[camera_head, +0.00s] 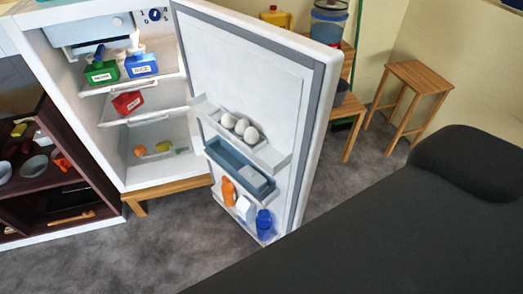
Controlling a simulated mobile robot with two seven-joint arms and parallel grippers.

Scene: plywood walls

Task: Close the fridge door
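The white fridge (110,141) stands at the left with its inside showing. Its door (310,150) is wide open and swung out to the right, inner face toward me. Door shelves hold several eggs (240,127), a blue-grey bin (238,168), an orange bottle (229,191), a white carton (244,208) and a blue bottle (265,224). Inside the fridge are a green carton (101,73), a blue carton (141,65), a red carton (127,103) and small produce (162,147). Neither of my grippers is in view.
A dark shelf unit (45,190) with bowls stands left of the fridge. A wooden stool (414,77) and a wooden bench (350,110) stand behind the door. A large black padded surface (400,225) fills the lower right. Grey floor (150,250) is clear before the fridge.

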